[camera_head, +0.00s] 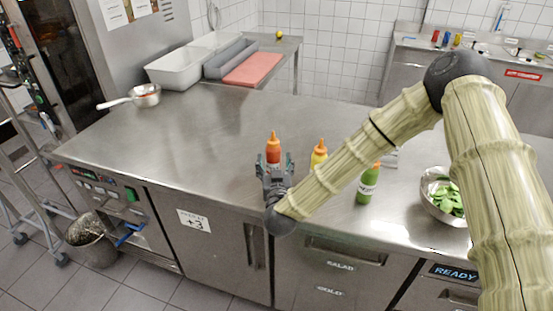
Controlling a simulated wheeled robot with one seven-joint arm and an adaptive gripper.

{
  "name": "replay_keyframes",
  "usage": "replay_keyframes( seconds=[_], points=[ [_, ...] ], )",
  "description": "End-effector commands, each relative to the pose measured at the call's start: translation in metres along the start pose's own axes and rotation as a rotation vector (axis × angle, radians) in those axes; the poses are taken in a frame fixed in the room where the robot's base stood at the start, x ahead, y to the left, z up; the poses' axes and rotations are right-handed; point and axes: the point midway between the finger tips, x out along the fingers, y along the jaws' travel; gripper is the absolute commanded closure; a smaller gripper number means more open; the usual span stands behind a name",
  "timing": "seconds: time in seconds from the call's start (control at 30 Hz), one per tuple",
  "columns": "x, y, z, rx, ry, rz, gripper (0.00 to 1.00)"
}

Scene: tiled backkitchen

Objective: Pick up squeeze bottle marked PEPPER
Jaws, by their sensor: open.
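A red squeeze bottle (273,150) with an orange cap stands upright on the steel counter. A yellow squeeze bottle (319,154) with an orange cap stands to its right, partly hidden by my arm. A green squeeze bottle (367,187) with a pale label stands farther right, its top partly covered by my arm. The lettering is too small to read, so I cannot tell which is marked PEPPER. My gripper (274,163) is open, low over the counter, and points at the red bottle. Its fingers show on either side of that bottle's lower part; whether they touch it I cannot tell.
A metal bowl of green leaves or slices (443,197) stands at the right. A small pan (144,95) sits at the left. White bins (178,69) and a red board (253,69) lie at the back. The counter's left half (190,135) is clear.

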Motion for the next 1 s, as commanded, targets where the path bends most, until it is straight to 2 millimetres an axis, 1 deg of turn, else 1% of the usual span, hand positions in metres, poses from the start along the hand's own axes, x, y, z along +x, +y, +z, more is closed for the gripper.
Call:
replay_keyframes(
  seconds=[0.03,0.23,0.33,0.57,0.6,0.77,0.8,1.0],
  points=[
    [0.007,0.0,-0.003,0.0,0.001,0.003,0.31],
    [0.028,0.001,-0.001,0.0,0.001,0.004,0.31],
    [0.031,0.0,0.001,0.0,-0.001,0.002,0.31],
    [0.032,0.001,0.001,0.0,0.0,0.002,0.31],
    [0.032,0.001,0.001,0.0,0.0,0.003,0.38],
    [0.032,0.002,0.001,0.0,0.0,0.004,0.62],
    [0.032,0.002,0.001,0.0,0.0,0.004,0.66],
    [0.032,0.001,0.0,0.0,0.001,0.004,0.66]
  ],
)
